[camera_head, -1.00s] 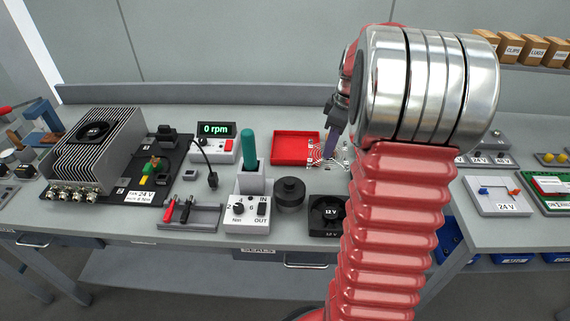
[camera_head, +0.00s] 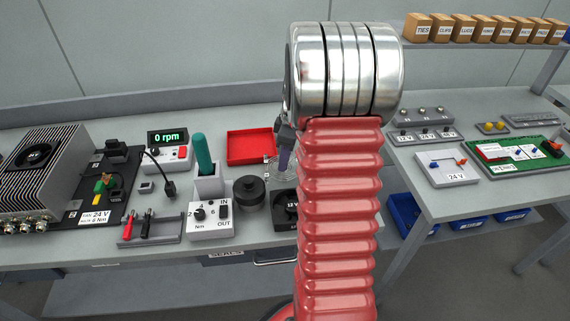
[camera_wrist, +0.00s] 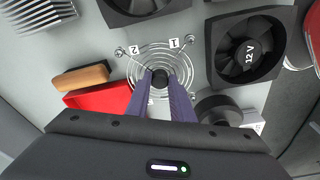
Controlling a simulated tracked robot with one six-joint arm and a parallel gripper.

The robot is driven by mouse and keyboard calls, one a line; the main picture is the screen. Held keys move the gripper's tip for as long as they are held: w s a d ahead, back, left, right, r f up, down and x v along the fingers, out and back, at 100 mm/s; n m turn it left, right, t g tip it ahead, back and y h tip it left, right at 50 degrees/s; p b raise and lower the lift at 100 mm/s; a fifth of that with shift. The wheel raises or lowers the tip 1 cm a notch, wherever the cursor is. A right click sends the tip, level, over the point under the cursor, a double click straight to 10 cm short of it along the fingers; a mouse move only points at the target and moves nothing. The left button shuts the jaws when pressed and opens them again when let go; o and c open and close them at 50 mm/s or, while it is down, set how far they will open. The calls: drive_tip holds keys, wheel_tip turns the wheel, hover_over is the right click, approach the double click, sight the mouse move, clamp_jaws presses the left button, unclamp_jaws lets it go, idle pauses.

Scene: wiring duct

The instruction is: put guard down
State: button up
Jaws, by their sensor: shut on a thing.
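The guard (camera_wrist: 152,54) is a round wire fan guard of concentric rings with corner eyelets and the labels 1 and 2. My gripper (camera_wrist: 160,82) has purple fingers closed on the dark middle of the guard in the wrist view. In the head view my gripper (camera_head: 285,158) points down at the bench beside the red tray, and the guard (camera_head: 277,174) shows only in part behind my arm. I cannot tell how far the guard is above the bench.
A black 12 V fan (camera_wrist: 250,47) lies right of the guard in the wrist view, with another fan (camera_wrist: 140,6) above it. The red tray (camera_head: 251,147) and a round black part (camera_head: 249,192) are close by. A torque driver (camera_head: 204,155) stands upright in its holder.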

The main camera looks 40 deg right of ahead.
drive_tip(key=shift+f, duration=1.15)
drive_tip(key=o, duration=0.9)
drive_tip(key=shift+f, duration=0.1)
drive_tip(key=shift+o, duration=0.2)
wheel_tip(320, 180, up, 12)
drive_tip(key=s+d, duration=0.1)
drive_tip(key=shift+s, duration=0.35)
